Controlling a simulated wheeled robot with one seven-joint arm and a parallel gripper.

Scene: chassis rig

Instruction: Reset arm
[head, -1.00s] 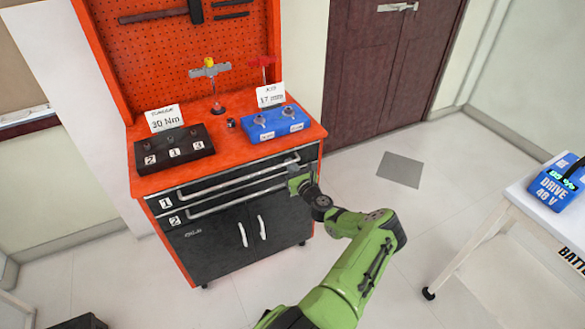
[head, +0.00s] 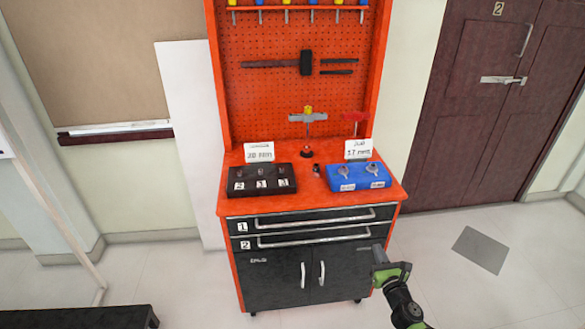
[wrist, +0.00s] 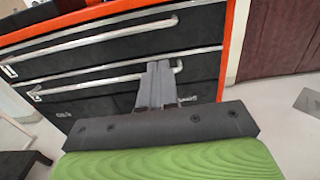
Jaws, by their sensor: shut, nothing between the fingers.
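My gripper (head: 378,256) is at the right front of the orange and black tool cabinet (head: 280,279) in the head view. In the wrist view my gripper (wrist: 157,72) has its two grey fingers together, with nothing between them. The fingers overlap the right end of the drawer 2 handle (wrist: 110,78) in that view; I cannot tell whether they touch it. Drawers 1 (head: 312,220) and 2 (head: 312,239) look shut. My arm enters from the lower right of the head view, and most of it is out of frame.
On the cabinet top are a black block (head: 262,181), a blue block (head: 358,178) and two sign cards. A T-handled tool (head: 308,117) stands behind them. A grey floor plate (head: 480,250) lies at right. A dark low platform (head: 85,318) is at lower left.

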